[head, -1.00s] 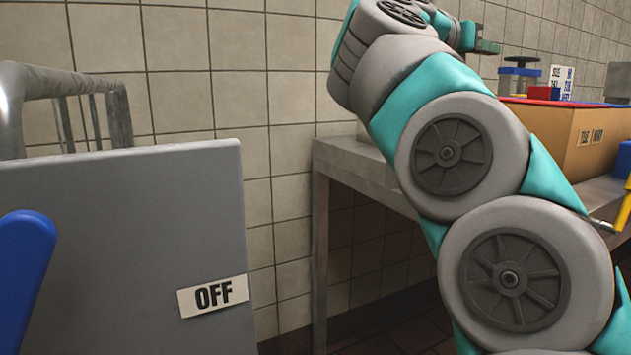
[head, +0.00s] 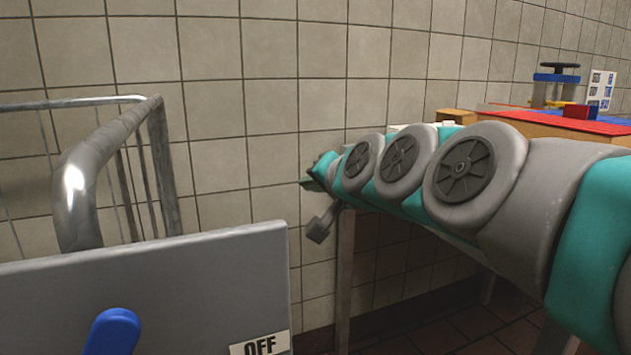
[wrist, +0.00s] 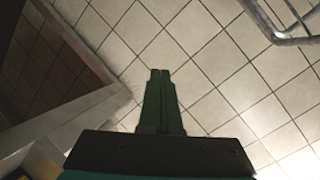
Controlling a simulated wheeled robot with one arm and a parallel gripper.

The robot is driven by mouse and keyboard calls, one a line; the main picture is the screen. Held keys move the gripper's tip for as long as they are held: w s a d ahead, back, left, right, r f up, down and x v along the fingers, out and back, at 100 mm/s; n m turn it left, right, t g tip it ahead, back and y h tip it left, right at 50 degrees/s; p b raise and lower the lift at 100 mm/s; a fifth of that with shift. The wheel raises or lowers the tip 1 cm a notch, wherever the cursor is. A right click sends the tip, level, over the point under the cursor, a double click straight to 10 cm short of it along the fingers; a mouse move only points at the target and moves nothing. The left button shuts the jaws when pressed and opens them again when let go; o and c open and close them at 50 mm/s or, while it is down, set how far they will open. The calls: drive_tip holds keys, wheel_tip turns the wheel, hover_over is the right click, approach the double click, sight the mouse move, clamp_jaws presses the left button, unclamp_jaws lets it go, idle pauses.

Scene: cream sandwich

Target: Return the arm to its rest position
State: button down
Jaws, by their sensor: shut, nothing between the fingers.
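My arm stretches from the right edge toward the middle of the head view, low and nearly level, in front of the metal table (head: 345,262). My gripper (head: 308,180) is at its far end, small and partly hidden by the wrist. In the wrist view my gripper (wrist: 160,75) shows its two green fingers close together, with nothing between them. The fingers stand in front of the tiled wall and touch nothing that I can see.
A metal rail frame (head: 80,190) and a grey panel (head: 150,290) with an OFF label (head: 260,345) stand at the left. A blue rounded part (head: 112,332) is in front of the panel. A box with a red and blue top (head: 560,118) sits on the table at the right.

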drive_tip(key=s+d+f+n+g+h+p, duration=0.15)
drive_tip(key=s+d+f+g, duration=0.35)
drive_tip(key=s+f, duration=0.7)
drive_tip(key=s+d+f+n+g+h, duration=0.3)
drive_tip(key=s+d+f+g, duration=0.2)
drive_tip(key=s+f, duration=0.65)
drive_tip(key=s+d+f+g+h, duration=0.1)
drive_tip(key=s+d+f+g, duration=0.3)
drive_tip(key=s, duration=0.7)
drive_tip(key=shift+s+d+f+h+p, duration=0.25)
drive_tip(key=shift+d+f+h+p, duration=0.15)
drive_tip(key=shift+d+f, duration=0.55)
drive_tip(key=shift+n, duration=0.25)
